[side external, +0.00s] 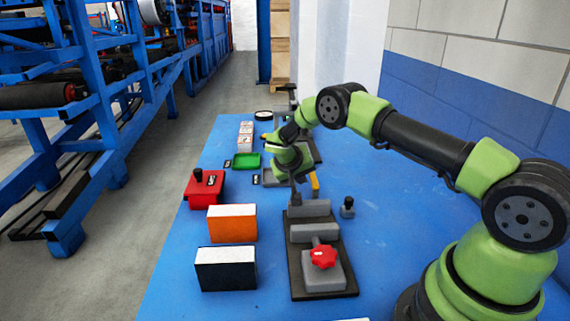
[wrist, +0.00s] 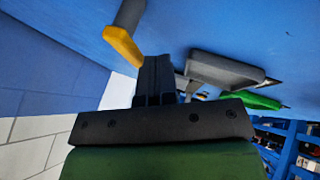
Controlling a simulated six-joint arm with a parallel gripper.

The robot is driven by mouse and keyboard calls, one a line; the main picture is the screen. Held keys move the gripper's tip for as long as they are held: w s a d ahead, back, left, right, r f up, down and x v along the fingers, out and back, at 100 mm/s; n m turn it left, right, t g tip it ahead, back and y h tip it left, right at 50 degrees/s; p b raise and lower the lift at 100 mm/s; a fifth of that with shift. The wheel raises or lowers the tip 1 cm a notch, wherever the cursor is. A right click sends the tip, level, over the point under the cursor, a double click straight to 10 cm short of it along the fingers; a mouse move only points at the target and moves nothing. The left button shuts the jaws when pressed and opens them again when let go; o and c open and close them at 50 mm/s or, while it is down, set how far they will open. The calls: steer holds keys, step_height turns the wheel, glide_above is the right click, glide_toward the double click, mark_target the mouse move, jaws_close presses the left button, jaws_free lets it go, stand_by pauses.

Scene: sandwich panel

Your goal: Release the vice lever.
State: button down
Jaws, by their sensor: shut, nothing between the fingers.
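The vice (side external: 300,235) stands on the blue table, with grey blocks on a dark base plate and a red star knob (side external: 323,257) at its near end. A yellow piece (side external: 314,183), which looks like the vice lever's tip, shows just right of my gripper. In the wrist view a grey bar with a bent yellow end (wrist: 122,46) lies just left of the fingertips. My gripper (side external: 295,200) points down at the vice's far end, shut and empty; its fingers (wrist: 154,72) are together in the wrist view. I cannot tell whether they touch the yellow end.
Left of the vice are an orange box (side external: 231,229), a black box (side external: 225,275) and a red box with a black knob (side external: 204,188). A green tray (side external: 247,161) lies farther back. The table's right side is mostly clear.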

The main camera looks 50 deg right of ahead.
steer(key=w+a, duration=0.2)
steer(key=shift+w+a, duration=0.1)
steer(key=shift+w, duration=0.2)
steer(key=s+a+r+y, duration=0.1)
steer(key=a+r, duration=0.2)
steer(key=r, duration=0.4)
steer(key=s+a+r+n+t+y, duration=0.1)
steer(key=s+a+r, duration=0.15)
steer(key=r, duration=0.35)
steer(key=s+a+r+y, duration=0.1)
steer(key=a+r, duration=0.3)
steer(key=r, duration=0.3)
steer(key=s+a+r+n+t+y, duration=0.1)
steer(key=s+a+r+t+y, duration=0.15)
steer(key=s+r, duration=0.4)
steer(key=s+a+r+n+t+y, duration=0.1)
steer(key=s+a+r+y, duration=0.2)
steer(key=s, duration=0.7)
steer(key=s+a+f+t, duration=0.1)
steer(key=s+a, duration=0.2)
steer(key=s, duration=0.7)
steer(key=shift+f+t+y, duration=0.15)
steer(key=shift+t+y, duration=0.2)
steer(key=shift+y, duration=0.1)
